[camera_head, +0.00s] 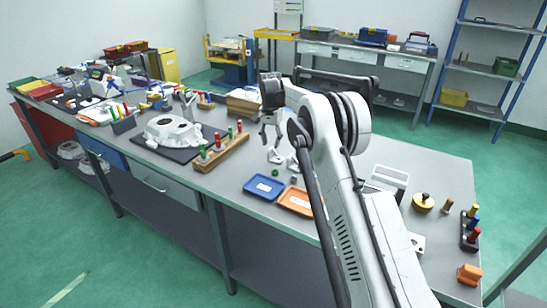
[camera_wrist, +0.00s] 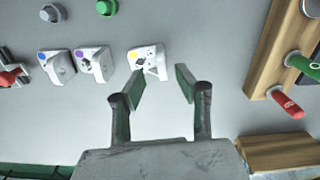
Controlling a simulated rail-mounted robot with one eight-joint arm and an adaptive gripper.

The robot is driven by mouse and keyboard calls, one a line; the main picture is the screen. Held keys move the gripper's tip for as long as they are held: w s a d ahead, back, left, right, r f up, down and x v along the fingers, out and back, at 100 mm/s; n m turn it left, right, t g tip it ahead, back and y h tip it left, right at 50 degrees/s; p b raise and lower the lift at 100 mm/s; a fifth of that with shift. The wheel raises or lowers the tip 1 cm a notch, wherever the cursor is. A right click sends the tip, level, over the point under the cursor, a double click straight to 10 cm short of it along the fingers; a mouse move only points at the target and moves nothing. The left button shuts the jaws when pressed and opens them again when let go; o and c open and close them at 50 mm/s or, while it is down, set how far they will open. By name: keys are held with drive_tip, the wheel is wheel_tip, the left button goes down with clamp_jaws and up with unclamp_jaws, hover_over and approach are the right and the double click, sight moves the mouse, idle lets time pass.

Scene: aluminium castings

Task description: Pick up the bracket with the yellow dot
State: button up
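Three small white brackets lie in a row on the grey bench in the wrist view. The bracket with the yellow dot (camera_wrist: 148,62) is on the right, just beyond my fingertips. In the head view my gripper (camera_head: 270,134) hangs over the bench by small white parts (camera_head: 276,156); dots there are too small to tell.
A wooden rack (camera_wrist: 268,55) with red and green handled tools stands to the right in the wrist view. A green knob (camera_wrist: 107,8) and grey knob (camera_wrist: 52,13) lie beyond the brackets. A blue tray (camera_head: 264,187) and orange tray (camera_head: 296,201) sit near the bench's front edge.

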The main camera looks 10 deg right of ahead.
sight(270, 152)
drive_tip(key=shift+w+f, duration=0.15)
drive_tip(key=shift+f, duration=2.65)
drive_tip(key=shift+c, duration=0.5)
clamp_jaws()
